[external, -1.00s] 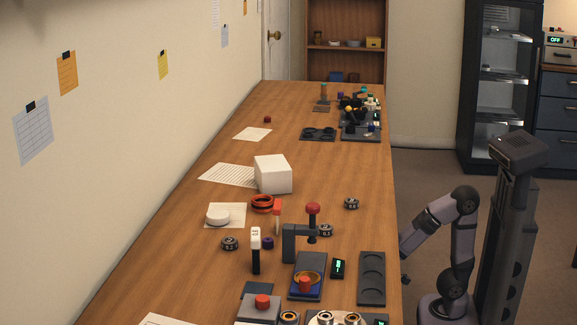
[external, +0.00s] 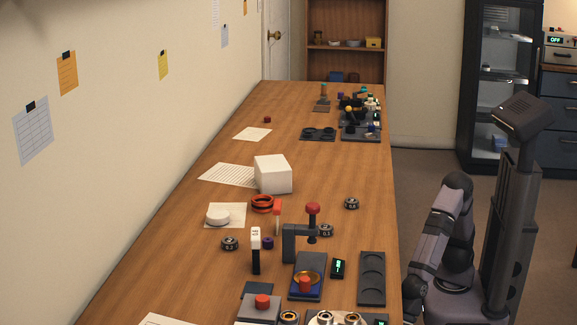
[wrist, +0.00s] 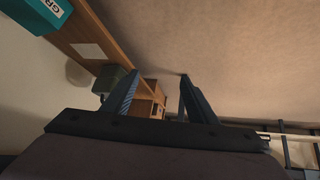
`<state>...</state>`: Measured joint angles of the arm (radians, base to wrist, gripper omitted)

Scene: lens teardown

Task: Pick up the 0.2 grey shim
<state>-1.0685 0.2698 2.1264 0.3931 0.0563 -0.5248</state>
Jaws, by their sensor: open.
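Three small dark grey round pieces with white number labels lie apart on the table in the external view: a right one (external: 351,203), a middle one (external: 326,230) by the clamp-like stand, and a left one (external: 229,243). The labels are too small to read surely, so I cannot tell which is the 0.2 shim. My gripper (wrist: 159,74) shows in the wrist view with its fingers apart and nothing between them. It points away from the tabletop pieces; no shim is in that view. In the external view my arm is folded beyond the table's right edge.
A dark stand with a red knob (external: 312,209), a white block (external: 272,174), red rings (external: 262,203) and a dark slotted tray (external: 371,279) stand on the wooden table (external: 200,285). More trays and parts crowd the far end. The table's left front is mostly clear.

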